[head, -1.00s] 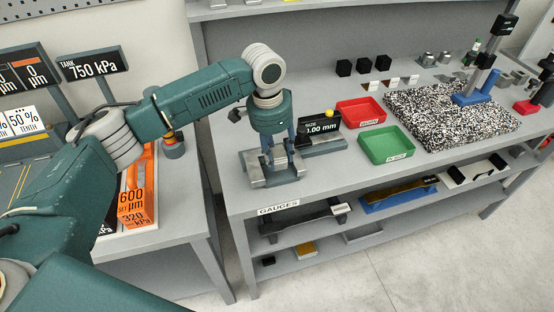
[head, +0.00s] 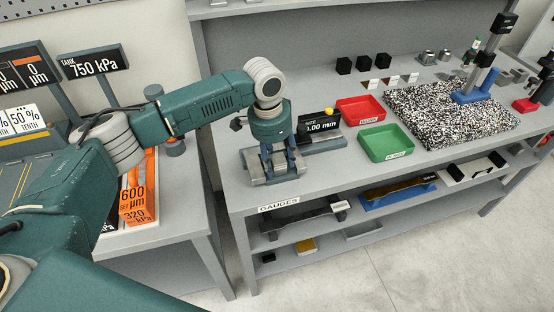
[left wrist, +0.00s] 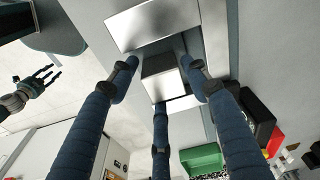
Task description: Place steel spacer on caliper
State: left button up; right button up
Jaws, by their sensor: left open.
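The caliper (head: 322,145) stands at the left end of the bench, with its black display reading 0.00 mm. Its grey steel jaw end (head: 257,172) lies under my left gripper (head: 281,168). The left gripper points down, fingers open around a small steel block, which looks like the spacer (left wrist: 163,78). In the left wrist view it sits between the fingers (left wrist: 162,95), beside a larger bright steel block (left wrist: 152,24). The fingers hide much of it in the head view; finger contact is unclear. My right gripper (left wrist: 37,84) shows at the left of the wrist view, fingers spread, away from the bench.
A red tray (head: 360,100) and a green tray (head: 386,133) lie right of the caliper. A speckled plate (head: 450,115) with a stand is farther right. Black cubes (head: 343,65) sit behind. A console with orange gauges (head: 135,205) stands left.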

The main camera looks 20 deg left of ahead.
aim_at(272, 161)
pick_arm(q)
notch_tip(272, 161, up, 12)
jog(key=a+b, duration=0.1)
jog(key=b, duration=0.1)
jog(key=shift+s, duration=0.4)
